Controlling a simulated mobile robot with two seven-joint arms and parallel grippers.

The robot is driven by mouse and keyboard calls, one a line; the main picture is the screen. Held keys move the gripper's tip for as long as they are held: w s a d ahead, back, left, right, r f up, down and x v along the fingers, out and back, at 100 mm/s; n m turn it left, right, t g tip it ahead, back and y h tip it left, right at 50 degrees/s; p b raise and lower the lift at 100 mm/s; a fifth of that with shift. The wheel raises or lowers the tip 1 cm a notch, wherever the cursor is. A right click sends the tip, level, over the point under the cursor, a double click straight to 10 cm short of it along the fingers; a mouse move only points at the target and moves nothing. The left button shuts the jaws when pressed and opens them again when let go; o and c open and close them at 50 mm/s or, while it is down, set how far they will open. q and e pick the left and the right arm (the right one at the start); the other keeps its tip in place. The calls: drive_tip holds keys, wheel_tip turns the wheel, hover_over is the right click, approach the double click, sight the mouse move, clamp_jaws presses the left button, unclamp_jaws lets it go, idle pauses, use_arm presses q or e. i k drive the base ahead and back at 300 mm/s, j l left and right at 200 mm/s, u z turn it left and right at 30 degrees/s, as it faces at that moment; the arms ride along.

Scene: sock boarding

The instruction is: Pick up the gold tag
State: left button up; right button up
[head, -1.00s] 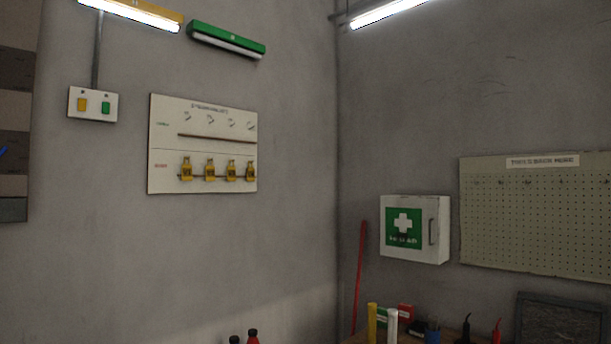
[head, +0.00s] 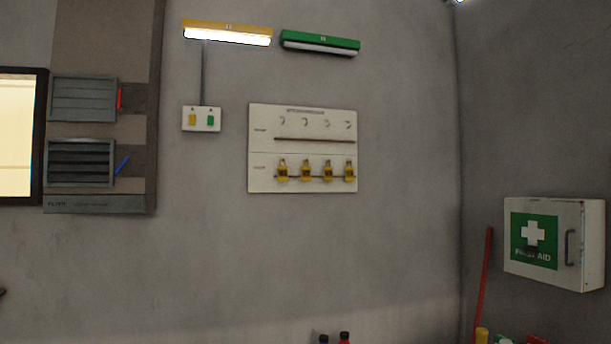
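No gold tag can be made out clearly. A white wall board (head: 302,148) hangs in the middle of the head view. Several small yellow-gold items (head: 306,170) hang in its lower row; they look like padlocks or tags, too small to tell. The upper row has several empty-looking hooks (head: 304,122). Neither of my grippers is in view.
A two-switch plate (head: 201,119) with yellow and green switches is left of the board, below yellow (head: 228,32) and green (head: 320,42) lamps. Louvred vents (head: 80,163) are at far left. A first aid box (head: 553,243) and a red pole (head: 483,285) are at right.

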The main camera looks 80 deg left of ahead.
sight(349, 174)
drive_tip(key=i+j+u, duration=0.1)
drive_tip(key=i+u, duration=0.15)
drive_tip(key=u, duration=0.2)
drive_tip(key=i+u, duration=0.25)
drive_tip(key=u, duration=0.15)
drive_tip(key=i+u, duration=0.25)
drive_tip(key=u, duration=0.2)
drive_tip(key=i+j+u, duration=0.1)
drive_tip(key=i+u, duration=0.9)
drive_tip(key=u, duration=0.15)
